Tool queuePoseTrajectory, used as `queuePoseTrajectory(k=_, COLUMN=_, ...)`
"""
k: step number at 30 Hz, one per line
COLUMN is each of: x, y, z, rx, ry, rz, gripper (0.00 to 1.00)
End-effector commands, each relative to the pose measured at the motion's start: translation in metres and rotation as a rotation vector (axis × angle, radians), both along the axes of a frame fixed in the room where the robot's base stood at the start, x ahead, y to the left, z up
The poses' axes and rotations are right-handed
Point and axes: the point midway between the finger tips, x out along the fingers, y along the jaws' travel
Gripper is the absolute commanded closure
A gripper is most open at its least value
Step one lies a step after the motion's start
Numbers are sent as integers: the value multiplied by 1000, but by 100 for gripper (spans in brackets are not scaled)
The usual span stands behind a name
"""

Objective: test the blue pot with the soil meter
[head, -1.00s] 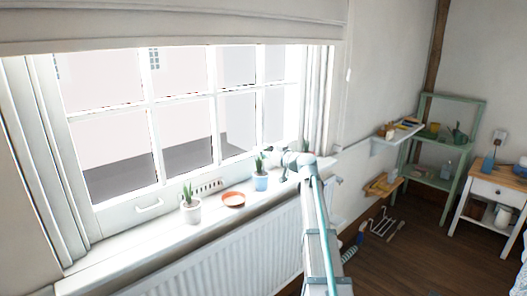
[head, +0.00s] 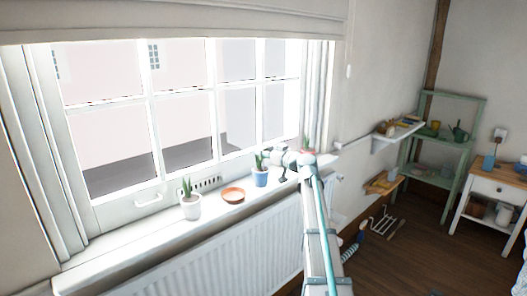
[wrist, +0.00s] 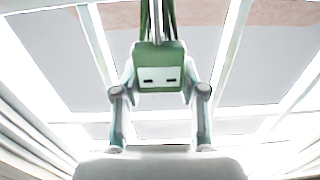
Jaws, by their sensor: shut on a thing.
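The blue pot (head: 261,179) with a green plant stands on the windowsill in the head view. My gripper (head: 282,178) is just to its right in that view, close by; I cannot tell whether they touch. In the wrist view my gripper (wrist: 159,92) is shut on the green soil meter (wrist: 158,56), with one finger at each side. The meter has a pale panel with two dark slots. Dark green strips show above the meter; I cannot tell whether they are its prongs or leaves. The meter is too small to make out in the head view.
A white pot with a plant (head: 190,206) and a terracotta saucer (head: 232,195) stand left of the blue pot on the sill (head: 120,254). Another reddish pot (head: 308,149) stands to the right, partly behind my arm. Window panes rise close behind.

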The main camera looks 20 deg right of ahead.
Motion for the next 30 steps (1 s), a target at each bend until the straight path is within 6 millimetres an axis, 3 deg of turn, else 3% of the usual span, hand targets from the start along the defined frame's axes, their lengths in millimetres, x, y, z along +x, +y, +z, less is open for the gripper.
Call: queuePoseTrajectory(k=30, x=0, y=0, z=-22, rx=0, ry=0, rz=0, gripper=88)
